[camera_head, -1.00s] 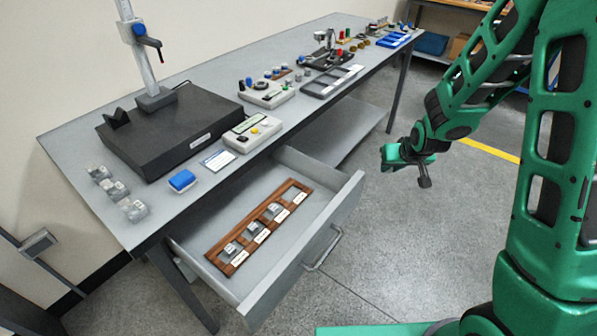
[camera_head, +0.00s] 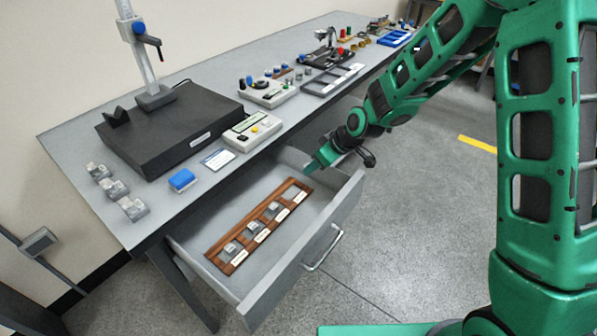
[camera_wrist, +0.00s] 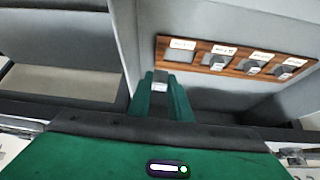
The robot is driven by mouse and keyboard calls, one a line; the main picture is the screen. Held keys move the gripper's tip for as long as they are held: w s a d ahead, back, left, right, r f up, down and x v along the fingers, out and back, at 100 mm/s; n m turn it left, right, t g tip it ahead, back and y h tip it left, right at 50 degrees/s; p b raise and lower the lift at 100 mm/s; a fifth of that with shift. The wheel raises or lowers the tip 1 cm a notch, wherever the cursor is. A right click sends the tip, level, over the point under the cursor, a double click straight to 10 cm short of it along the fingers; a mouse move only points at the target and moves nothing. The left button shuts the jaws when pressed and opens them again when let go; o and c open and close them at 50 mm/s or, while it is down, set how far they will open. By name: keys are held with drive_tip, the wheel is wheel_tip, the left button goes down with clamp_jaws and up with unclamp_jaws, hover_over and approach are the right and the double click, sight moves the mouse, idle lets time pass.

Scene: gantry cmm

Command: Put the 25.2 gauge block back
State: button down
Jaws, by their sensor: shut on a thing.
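My gripper (camera_head: 312,167) is above the far right end of the open drawer (camera_head: 292,255). In the wrist view my gripper (camera_wrist: 160,78) is shut on a small pale grey gauge block (camera_wrist: 160,87), whose size marking I cannot read. The wooden rack (camera_head: 216,250) lies in the drawer with labelled slots; it also shows in the wrist view (camera_wrist: 238,66). Three slots hold grey blocks, such as the one nearest the head camera (camera_head: 231,248). The slot at the far end looks empty and is the leftmost slot (camera_wrist: 181,56) in the wrist view. The held block is clear of the rack.
The bench (camera_head: 75,195) above the drawer carries a black plate (camera_head: 165,140), a blue block (camera_head: 182,179), several grey pieces at its left end and a white device (camera_head: 252,131). The drawer front (camera_head: 300,250) stands out with a handle. Floor right of it is clear.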

drive_tip(key=shift+n, duration=0.3)
drive_tip(key=shift+s+a+f, duration=0.15)
drive_tip(key=shift+a+f, duration=0.75)
drive_tip(key=shift+f, duration=0.35)
drive_tip(key=shift+s+a+f, duration=0.1)
drive_tip(key=shift+a+f, duration=0.85)
drive_tip(key=shift+f, duration=0.3)
drive_tip(key=shift+s+a+f, duration=0.15)
drive_tip(key=shift+a+f, duration=0.75)
drive_tip(key=shift+f, duration=0.5)
drive_tip(key=shift+s, duration=0.1)
drive_tip(key=shift+f, duration=0.45)
drive_tip(key=c, duration=1.5)
unclamp_jaws()
drive_tip(key=shift+c, duration=0.2)
drive_tip(key=o, duration=0.4)
drive_tip(key=shift+d, duration=0.1)
